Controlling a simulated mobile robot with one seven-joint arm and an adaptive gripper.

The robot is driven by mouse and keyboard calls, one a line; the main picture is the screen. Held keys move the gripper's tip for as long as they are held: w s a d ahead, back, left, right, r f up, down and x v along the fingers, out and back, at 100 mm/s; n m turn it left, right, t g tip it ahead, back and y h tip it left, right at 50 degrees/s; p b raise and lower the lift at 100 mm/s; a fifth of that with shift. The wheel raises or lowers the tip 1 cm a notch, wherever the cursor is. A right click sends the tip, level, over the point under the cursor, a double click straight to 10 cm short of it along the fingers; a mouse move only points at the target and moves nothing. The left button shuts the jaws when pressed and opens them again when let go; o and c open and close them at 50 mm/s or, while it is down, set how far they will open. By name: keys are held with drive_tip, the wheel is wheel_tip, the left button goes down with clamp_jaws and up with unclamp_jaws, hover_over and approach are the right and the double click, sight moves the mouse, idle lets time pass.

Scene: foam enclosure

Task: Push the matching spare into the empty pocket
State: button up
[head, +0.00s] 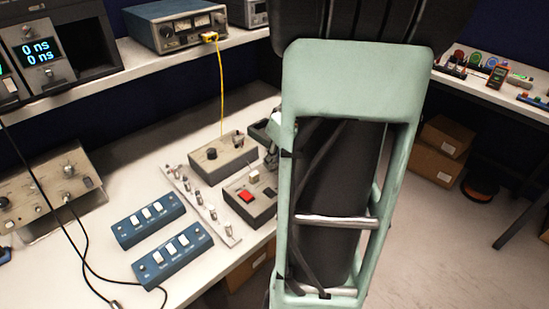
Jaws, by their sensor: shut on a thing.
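My gripper (271,156) shows only in part at the left edge of my own pale green arm, which hides most of it. It is low over the bench, beside a grey control box (262,212). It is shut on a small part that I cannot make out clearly. The grey box has a red rocker (246,196), a small pale block (254,176) and a dark knob on its dark top. Two blue boxes with white rockers, one behind (148,219) and one in front (172,255), lie to the left. I cannot make out the empty pocket.
A pale strip (200,205) with several small fittings lies between the blue boxes and the grey box. A second grey box (222,158) with a black knob stands behind. A beige instrument (48,192) with black cables is at left. A yellow cable (220,90) hangs from the shelf.

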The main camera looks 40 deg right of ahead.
drive_tip(key=shift+f+b, duration=0.4)
drive_tip(key=shift+f, duration=0.05)
drive_tip(key=o, duration=0.9)
drive_tip(key=shift+r, duration=0.15)
drive_tip(key=v, duration=0.7)
drive_tip(key=shift+s+r, duration=0.15)
drive_tip(key=shift+r, duration=0.05)
